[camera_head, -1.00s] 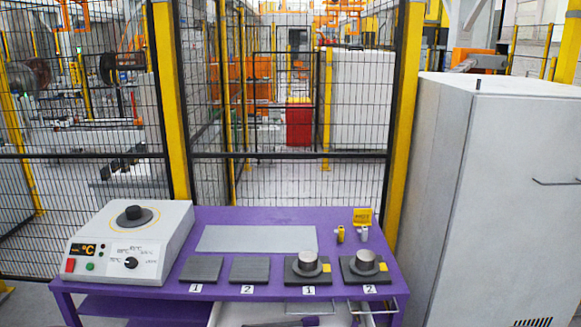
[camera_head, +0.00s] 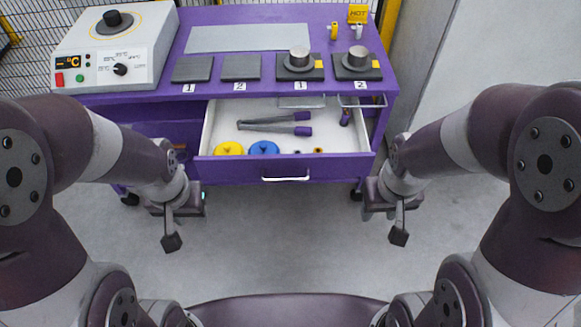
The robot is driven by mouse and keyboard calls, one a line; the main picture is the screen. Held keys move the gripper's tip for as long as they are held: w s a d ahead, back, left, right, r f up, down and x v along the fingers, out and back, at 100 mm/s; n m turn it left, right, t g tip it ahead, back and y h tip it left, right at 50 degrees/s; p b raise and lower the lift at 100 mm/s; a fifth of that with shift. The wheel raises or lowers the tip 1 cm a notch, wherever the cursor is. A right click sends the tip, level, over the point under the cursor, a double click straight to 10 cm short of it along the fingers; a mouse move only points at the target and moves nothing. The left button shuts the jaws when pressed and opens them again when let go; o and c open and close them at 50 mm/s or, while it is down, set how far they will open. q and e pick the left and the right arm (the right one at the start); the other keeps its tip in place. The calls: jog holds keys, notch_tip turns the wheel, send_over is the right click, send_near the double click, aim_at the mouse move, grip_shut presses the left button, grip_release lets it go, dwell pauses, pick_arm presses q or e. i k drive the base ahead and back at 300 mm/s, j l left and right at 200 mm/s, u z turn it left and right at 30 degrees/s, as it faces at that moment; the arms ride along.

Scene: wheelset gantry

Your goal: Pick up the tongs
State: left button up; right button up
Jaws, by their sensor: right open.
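The tongs (camera_head: 268,124) lie in the open white-lined drawer (camera_head: 222,130) of the purple table, grey metal with purple ends at the right. They lie roughly crosswise, their two legs spread apart toward the right. My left gripper (camera_head: 174,226) hangs in front of the table, left of and nearer than the drawer. It touches nothing that I can see, and its finger gap is unclear. My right gripper (camera_head: 396,222) is open and empty, to the right of and nearer than the drawer. Both grippers are apart from the tongs.
The drawer also holds a yellow disc (camera_head: 229,149), a blue disc (camera_head: 264,148) and a small purple-ended item (camera_head: 345,118). Its handle (camera_head: 286,178) faces me. A heater box (camera_head: 118,60) and several dark plates stand on the tabletop (camera_head: 285,14). The floor (camera_head: 285,235) between my grippers is clear.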

aim_at(299, 115)
jog(key=i+j+z, duration=0.1)
jog(key=i+z, duration=0.35)
jog(key=i, duration=0.8)
